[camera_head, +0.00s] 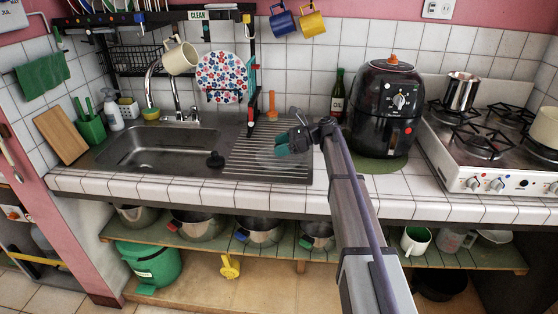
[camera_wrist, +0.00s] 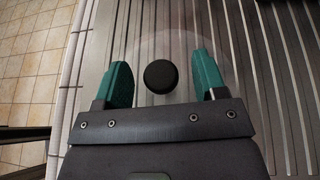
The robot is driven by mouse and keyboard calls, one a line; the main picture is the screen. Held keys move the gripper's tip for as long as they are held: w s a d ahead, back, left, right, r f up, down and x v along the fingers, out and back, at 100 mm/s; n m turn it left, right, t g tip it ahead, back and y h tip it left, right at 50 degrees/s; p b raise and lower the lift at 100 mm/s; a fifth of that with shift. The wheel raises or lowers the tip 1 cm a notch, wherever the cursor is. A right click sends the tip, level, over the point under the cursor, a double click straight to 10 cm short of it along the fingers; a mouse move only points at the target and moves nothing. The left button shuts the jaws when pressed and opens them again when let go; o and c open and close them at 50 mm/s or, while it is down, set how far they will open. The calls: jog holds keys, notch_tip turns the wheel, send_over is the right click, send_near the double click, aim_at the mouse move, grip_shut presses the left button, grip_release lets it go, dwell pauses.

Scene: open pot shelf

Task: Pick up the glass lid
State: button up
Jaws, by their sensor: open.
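The glass lid (camera_wrist: 160,76) lies on the ribbed metal drainboard, and in the wrist view its round black knob stands out against a faint clear disc. In the head view the lid (camera_head: 268,158) is only a pale, see-through patch on the drainboard, partly behind my gripper (camera_head: 284,143). In the wrist view my gripper (camera_wrist: 160,65) is open, with one teal finger on each side of the knob and a gap to both. I cannot tell how high the fingertips are above the glass.
A black air fryer (camera_head: 385,110) and an oil bottle (camera_head: 337,95) stand to the right. A dish rack with a flowered plate (camera_head: 222,77) rises behind.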

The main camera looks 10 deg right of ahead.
jog(key=shift+w+a+f, duration=0.1)
jog(key=shift+a+f, duration=0.15)
jog(key=shift+a, duration=0.15)
jog(key=shift+d+r, duration=0.1)
jog(key=c, duration=1.1)
jog(key=shift+r, duration=0.1)
notch_tip(320, 180, up, 10)
jog(key=p, duration=1)
